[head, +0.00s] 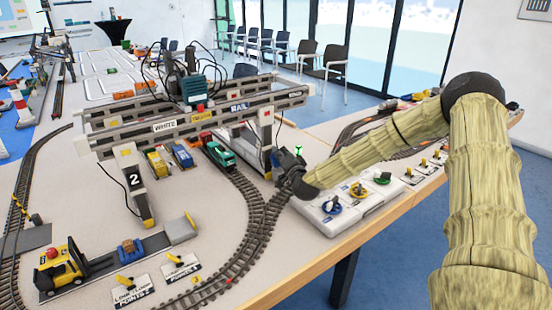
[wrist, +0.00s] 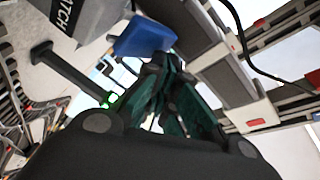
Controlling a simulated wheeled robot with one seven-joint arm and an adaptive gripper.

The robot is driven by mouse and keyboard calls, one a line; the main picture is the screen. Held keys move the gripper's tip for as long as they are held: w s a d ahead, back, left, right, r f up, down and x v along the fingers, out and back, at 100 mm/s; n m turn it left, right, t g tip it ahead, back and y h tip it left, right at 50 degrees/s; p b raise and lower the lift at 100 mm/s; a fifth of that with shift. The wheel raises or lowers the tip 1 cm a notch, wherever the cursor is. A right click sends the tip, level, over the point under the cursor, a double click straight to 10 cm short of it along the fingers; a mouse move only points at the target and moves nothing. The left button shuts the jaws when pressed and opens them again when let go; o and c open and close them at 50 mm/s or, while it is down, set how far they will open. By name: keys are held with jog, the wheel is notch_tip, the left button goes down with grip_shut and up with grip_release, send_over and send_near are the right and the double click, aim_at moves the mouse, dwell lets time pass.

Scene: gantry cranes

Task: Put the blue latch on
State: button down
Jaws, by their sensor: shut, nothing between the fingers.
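My gripper (head: 288,168) is at the near right leg of the gantry crane (head: 190,118) in the head view. In the wrist view its dark green fingers (wrist: 160,62) come together, shut and empty. A blue paddle-like piece (wrist: 143,38), apparently the blue latch, lies right at the fingertips; I cannot tell whether they touch it. A black lever with a bright green end (wrist: 112,99) is left of the fingers. In the head view my gripper hides the latch.
A white panel (head: 325,226) with blue, yellow and green-based black switches lies below my gripper. Curved track (head: 255,215) and a green locomotive (head: 219,154) are to the left. A yellow forklift (head: 62,268) stands front left. The floor right of the table is clear.

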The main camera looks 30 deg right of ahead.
jog(key=shift+w+a+f+b, duration=0.1)
jog(key=shift+w+f+b, duration=1)
jog(key=shift+b, duration=0.3)
dwell(2.2)
jog(key=shift+s+r, duration=0.1)
jog(key=shift+s, duration=0.05)
jog(key=shift+s+r+p, duration=0.65)
jog(key=shift+r+p, duration=0.15)
jog(key=shift+p, duration=0.15)
jog(key=shift+s+r+p, duration=0.65)
jog(key=shift+s, duration=0.15)
jog(key=s+r+p, duration=0.3)
jog(key=shift+s+d+r+p, duration=0.25)
jog(key=shift+p, duration=0.1)
